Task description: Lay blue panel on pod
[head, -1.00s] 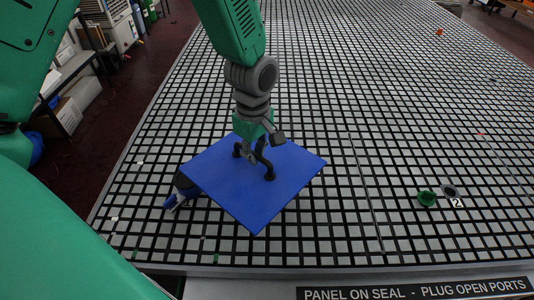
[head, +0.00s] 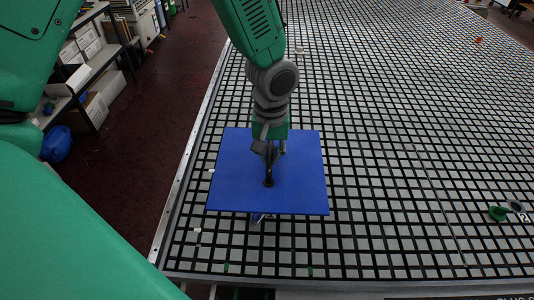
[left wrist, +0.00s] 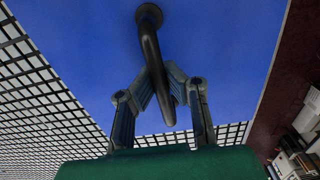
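The blue panel (head: 235,180) is a flat square over the left part of the grid table, its edges roughly in line with the grid. My left gripper (head: 269,150) is above its middle, shut on the panel's dark arched handle (head: 268,178). In the left wrist view the fingers (left wrist: 160,88) close from both sides on the handle (left wrist: 152,50), with the panel (left wrist: 225,50) filling the space behind. A small part, likely of the pod (head: 259,217), shows below the panel's near edge; the rest is hidden. I cannot tell whether panel and pod touch. My right gripper is not in view.
The grid table (head: 400,150) is mostly clear to the right. The table's left edge (head: 190,165) runs close to the panel.

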